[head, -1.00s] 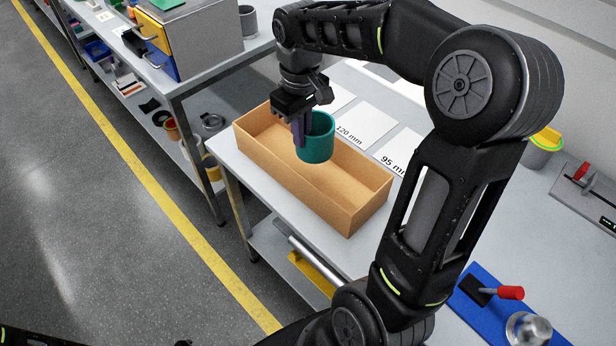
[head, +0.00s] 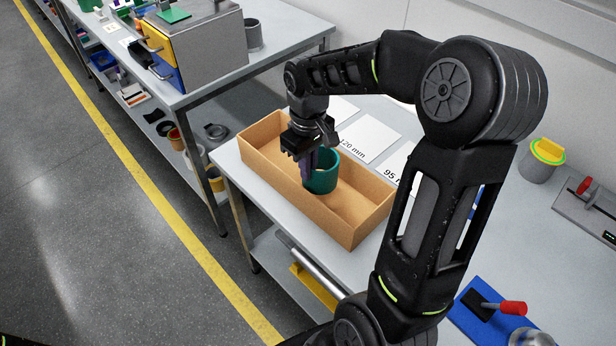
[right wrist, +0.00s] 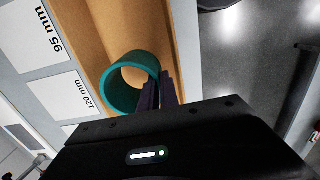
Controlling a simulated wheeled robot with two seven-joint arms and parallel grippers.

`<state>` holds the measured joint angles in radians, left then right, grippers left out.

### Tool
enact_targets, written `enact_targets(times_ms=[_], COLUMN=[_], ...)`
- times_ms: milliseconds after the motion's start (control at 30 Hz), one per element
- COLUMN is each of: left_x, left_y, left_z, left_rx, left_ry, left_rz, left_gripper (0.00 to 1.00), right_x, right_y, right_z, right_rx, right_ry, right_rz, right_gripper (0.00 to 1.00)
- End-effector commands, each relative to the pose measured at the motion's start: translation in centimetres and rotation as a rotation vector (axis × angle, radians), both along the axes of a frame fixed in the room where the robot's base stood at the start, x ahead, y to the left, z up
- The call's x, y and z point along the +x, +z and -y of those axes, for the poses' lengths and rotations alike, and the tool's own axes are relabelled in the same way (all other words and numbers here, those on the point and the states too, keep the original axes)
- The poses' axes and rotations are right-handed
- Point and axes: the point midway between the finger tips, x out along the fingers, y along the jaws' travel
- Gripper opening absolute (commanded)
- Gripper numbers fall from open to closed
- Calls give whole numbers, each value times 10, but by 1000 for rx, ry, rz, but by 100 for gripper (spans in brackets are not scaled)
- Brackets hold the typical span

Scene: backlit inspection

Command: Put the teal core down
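The teal core (head: 324,178) is a short hollow cylinder, standing upright inside the tan open box (head: 357,231) on the bench. My right gripper (head: 307,172) reaches down into the box with its fingers at the core's left wall. In the right wrist view, the fingers (right wrist: 160,92) are close together with the wall of the teal core (right wrist: 122,98) between them. Whether the core's bottom touches the box floor is hard to tell. My left gripper is not in view.
White cards marked 120 mm (head: 368,139) and 95 mm lie behind the box. A blue mat (head: 490,312) with a red-handled tool lies at the lower right. A grey cylinder with a yellow top (head: 543,160) stands at the right. The box's right part is empty.

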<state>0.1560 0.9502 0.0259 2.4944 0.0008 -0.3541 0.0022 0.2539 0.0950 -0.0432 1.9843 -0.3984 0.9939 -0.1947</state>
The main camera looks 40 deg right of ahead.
Motion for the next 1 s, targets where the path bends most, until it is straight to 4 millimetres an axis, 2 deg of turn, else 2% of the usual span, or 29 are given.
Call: enact_targets(times_ms=[167,433,833,900,1000], left_x=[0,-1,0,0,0], left_y=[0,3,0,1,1], left_z=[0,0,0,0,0], left_rx=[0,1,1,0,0], left_ry=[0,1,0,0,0], left_rz=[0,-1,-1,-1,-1], left_gripper=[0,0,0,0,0], right_x=[0,-1,0,0,0], right_y=[-2,-35,-41,-40,-40], right_z=[0,0,0,0,0], right_rx=[0,1,0,0,0], right_ry=[0,0,0,0,0], right_rz=[-1,-3,1,1,0], right_gripper=[0,0,0,9,14])
